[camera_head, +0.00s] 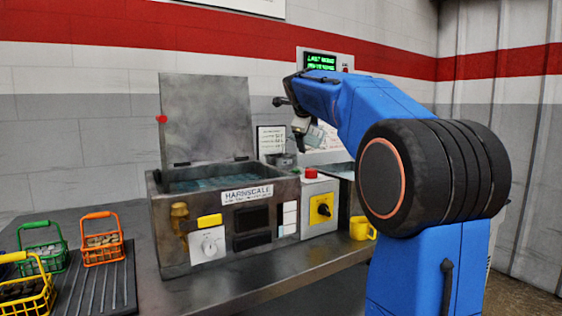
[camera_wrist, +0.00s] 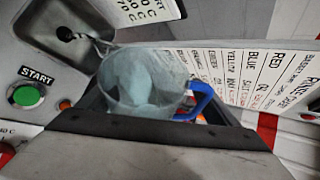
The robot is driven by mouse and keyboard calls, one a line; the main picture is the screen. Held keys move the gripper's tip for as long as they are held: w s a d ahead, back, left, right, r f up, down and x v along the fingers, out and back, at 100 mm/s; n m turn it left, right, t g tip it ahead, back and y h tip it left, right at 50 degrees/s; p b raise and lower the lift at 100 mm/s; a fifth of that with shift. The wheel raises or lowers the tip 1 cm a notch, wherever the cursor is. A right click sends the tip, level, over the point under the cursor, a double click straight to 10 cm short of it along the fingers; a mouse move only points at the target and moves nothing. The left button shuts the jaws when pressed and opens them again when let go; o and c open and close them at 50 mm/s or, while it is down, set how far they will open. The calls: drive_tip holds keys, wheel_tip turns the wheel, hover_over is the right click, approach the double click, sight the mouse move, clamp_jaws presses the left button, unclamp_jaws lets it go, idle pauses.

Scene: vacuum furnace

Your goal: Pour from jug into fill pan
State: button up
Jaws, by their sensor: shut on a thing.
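My gripper (camera_head: 303,128) is shut on a clear jug and holds it raised behind the right part of the furnace. In the wrist view the jug (camera_wrist: 140,80) appears as a translucent cup with pale blue contents and a blue handle on its right. In the head view the jug (camera_head: 322,136) is small and partly hidden by my wrist. A grey metal basin with a dark round hole, probably the fill pan (camera_wrist: 35,22), lies at the upper left of the wrist view, beside the jug. I cannot tell whether anything flows from the jug.
The HARNSCALE furnace (camera_head: 225,225) stands with its lid (camera_head: 205,118) up and bluish liquid inside. A green START button (camera_wrist: 26,96) is near the basin. A yellow mug (camera_head: 362,229) stands at the bench's right edge. Several coloured baskets (camera_head: 102,242) stand at left. A printed card (camera_wrist: 240,75) is behind the jug.

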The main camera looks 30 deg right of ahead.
drive_tip(key=shift+f, duration=0.1)
idle(0.7)
drive_tip(key=shift+m+t+y, duration=0.6)
drive_tip(key=shift+m+y, duration=0.3)
drive_tip(key=shift+y, duration=0.2)
drive_tip(key=shift+d+m+y, duration=0.1)
drive_tip(key=shift+m+y, duration=0.4)
drive_tip(key=shift+y, duration=0.1)
drive_tip(key=shift+t, duration=0.3)
